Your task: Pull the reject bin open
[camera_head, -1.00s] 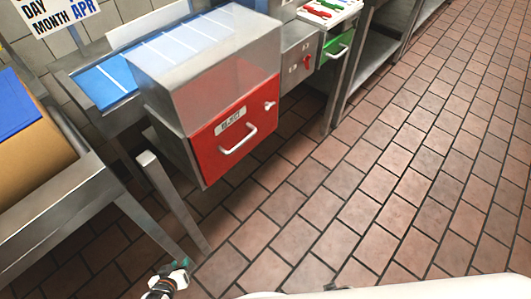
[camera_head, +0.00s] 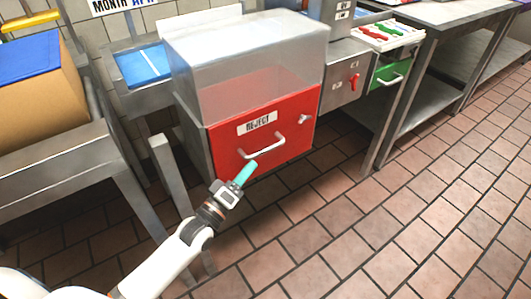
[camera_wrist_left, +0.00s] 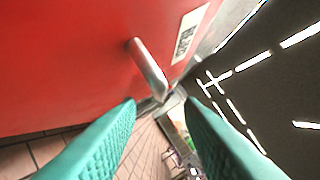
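The reject bin (camera_head: 228,150) is a red front with a white REJECT label and a silver bar handle (camera_head: 266,150), set under a clear-sided cover. It looks shut in the head view. My left gripper (camera_head: 245,174) is just in front of the red face, close below the left part of the handle. In the left wrist view, the teal fingers (camera_wrist_left: 158,122) are spread apart and empty, with the handle (camera_wrist_left: 149,70) ahead of and between them. I cannot tell whether a finger touches the handle. My right gripper is not in view.
A small latch (camera_head: 305,119) sits on the bin front's right side. A grey box with a red switch (camera_head: 354,82) and a green drawer (camera_head: 389,75) stand to the right. A metal table (camera_head: 75,150) with a cardboard box (camera_head: 50,107) is at left. The tiled floor (camera_head: 400,230) is clear.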

